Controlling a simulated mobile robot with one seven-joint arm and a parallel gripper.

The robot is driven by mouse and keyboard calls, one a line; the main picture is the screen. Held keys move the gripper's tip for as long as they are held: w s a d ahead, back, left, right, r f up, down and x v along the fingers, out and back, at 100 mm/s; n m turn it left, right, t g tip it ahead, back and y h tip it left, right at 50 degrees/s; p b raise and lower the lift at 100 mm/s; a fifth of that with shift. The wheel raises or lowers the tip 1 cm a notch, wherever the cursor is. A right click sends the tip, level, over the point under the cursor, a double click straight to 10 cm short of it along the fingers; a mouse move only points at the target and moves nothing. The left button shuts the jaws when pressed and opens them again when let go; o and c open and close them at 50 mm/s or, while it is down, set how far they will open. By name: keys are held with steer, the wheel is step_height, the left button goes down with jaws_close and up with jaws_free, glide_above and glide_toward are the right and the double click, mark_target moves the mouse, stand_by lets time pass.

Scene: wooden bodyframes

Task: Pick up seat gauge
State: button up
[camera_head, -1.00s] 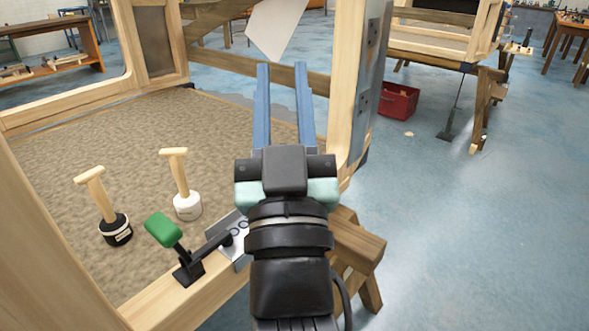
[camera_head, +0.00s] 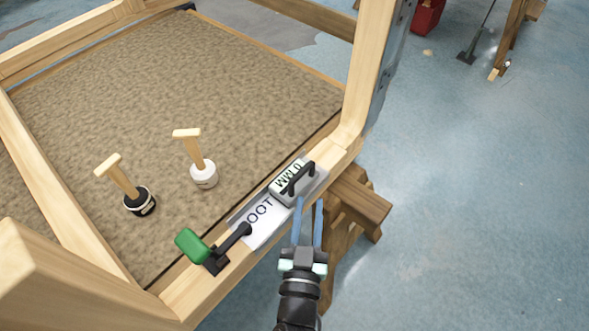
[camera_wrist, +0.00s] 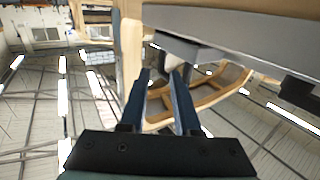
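In the wrist view, my gripper (camera_wrist: 160,78) is open, and a grey underside (camera_wrist: 188,48) shows beyond the fingertips. I cannot tell whether the fingers touch the block.
Two wooden-handled tools, one with a white base (camera_head: 204,174) and one black (camera_head: 140,202), stand on the brown panel. An upright post (camera_head: 372,75) rises behind.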

mark_target(312, 171)
steer(key=w, duration=0.4)
steer(key=shift+w+d, duration=0.1)
steer(key=shift+w, duration=0.05)
steer(key=shift+w+r, duration=0.2)
steer(key=shift+w, duration=1.15)
steer(key=shift+w+r, duration=0.15)
steer(key=shift+w, duration=1.2)
jaws_close()
steer(key=shift+r, duration=0.1)
